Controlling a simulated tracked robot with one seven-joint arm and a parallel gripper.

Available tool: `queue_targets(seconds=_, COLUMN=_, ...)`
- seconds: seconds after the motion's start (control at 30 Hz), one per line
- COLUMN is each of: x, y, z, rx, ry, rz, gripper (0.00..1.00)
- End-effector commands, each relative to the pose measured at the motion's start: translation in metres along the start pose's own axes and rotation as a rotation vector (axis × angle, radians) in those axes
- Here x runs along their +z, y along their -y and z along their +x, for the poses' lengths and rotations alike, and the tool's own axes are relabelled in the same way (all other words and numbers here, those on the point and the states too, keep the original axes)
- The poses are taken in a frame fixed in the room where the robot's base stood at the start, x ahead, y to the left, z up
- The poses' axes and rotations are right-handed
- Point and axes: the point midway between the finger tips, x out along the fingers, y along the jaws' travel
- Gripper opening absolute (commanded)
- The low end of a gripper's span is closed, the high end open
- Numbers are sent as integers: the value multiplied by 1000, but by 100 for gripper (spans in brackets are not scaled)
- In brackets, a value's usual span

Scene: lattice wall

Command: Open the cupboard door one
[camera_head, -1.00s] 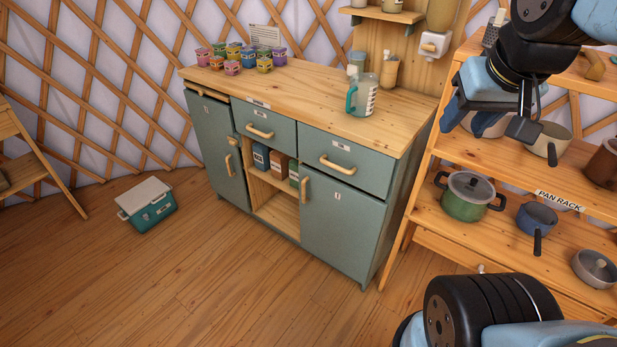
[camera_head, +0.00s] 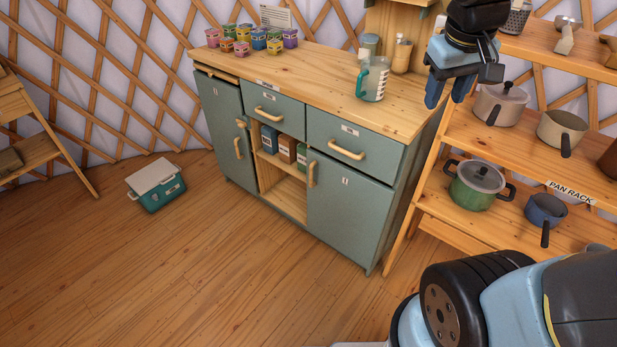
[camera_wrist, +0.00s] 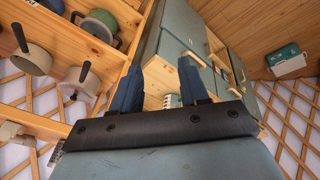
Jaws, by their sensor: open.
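The grey-green cupboard has a wooden top (camera_head: 320,80) and two shut doors. The left door (camera_head: 222,115) has an upright wooden handle (camera_head: 238,148) on its right side. The right door (camera_head: 345,215) has an upright wooden handle (camera_head: 311,174) near its upper left edge. Each door bears a small label, too small to read surely. My gripper (camera_head: 448,92) is open and empty, fingers down, in front of the cupboard's right end in the picture, apart from both handles. In the wrist view its fingers (camera_wrist: 160,75) are spread, with the cupboard (camera_wrist: 180,30) beyond, upside down.
The pan rack (camera_head: 440,215) with pots stands close right of the cupboard. A bottle (camera_head: 374,78) and several small tubs (camera_head: 250,40) stand on the top. A teal cool box (camera_head: 156,185) sits on the floor at left. The floor before the doors is clear.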

Motion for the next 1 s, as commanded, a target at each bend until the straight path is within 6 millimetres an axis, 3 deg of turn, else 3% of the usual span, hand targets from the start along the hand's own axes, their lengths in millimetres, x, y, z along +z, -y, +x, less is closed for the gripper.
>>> queue_targets(seconds=0.57, x=-98, y=24, z=109, rx=206, ry=287, rz=-398, gripper=44)
queue_targets(seconds=1.0, x=-156, y=74, z=209, rx=425, ry=453, rz=-738, gripper=44)
